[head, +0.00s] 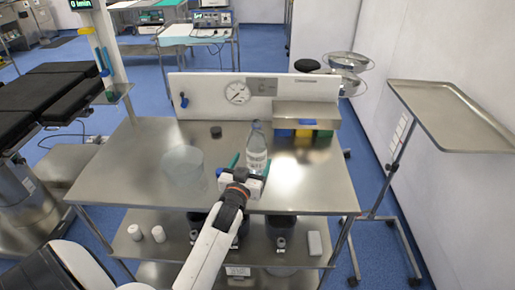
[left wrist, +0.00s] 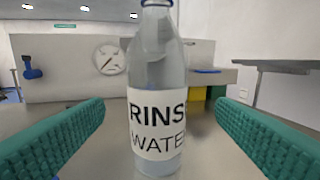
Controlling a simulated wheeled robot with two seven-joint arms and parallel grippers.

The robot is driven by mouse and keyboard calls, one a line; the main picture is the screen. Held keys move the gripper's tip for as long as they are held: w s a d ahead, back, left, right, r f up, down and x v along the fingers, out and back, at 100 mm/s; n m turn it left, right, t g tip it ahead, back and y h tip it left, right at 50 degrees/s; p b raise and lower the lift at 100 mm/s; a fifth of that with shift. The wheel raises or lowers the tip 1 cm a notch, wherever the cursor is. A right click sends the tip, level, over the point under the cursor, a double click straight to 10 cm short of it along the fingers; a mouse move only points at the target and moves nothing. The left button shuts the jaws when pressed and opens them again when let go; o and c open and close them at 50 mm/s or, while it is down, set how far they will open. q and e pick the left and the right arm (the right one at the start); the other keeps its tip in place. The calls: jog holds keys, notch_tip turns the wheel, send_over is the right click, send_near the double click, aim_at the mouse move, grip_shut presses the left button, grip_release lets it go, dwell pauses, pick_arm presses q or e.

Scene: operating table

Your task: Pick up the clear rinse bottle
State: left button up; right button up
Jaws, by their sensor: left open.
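The clear rinse bottle (head: 256,146) stands upright on the steel table (head: 320,185), with a pale label. In the left wrist view the bottle (left wrist: 158,90) is close and central, and its label reads "RINS" and "WATE". In the left wrist view the fingers (left wrist: 160,135) show gaps to the bottle on both sides. My right gripper is not in view.
A clear, empty-looking container (head: 183,168) stands left of the bottle. A small dark round object (head: 216,132) lies behind it. A back panel with a gauge (head: 237,93) and a steel shelf over coloured bins (head: 305,130) bound the rear. The table's right side is bare.

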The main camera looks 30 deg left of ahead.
aim_at(254, 157)
pick_arm(q)
jog(key=x, duration=0.5)
jog(key=p+x, duration=0.1)
jog(key=x, duration=0.1)
jog(key=shift+w+a+r, duration=0.1)
jog(key=shift+a+r, duration=0.05)
jog(key=shift+r, duration=0.15)
jog(key=shift+w+a+f, duration=0.1)
jog(key=shift+w+a, duration=0.05)
jog(key=shift+w, duration=0.25)
jog(key=c, duration=1.4)
jog(key=shift+r, duration=0.25)
jog(key=shift+r, duration=4.75)
jog(key=shift+r, duration=0.1)
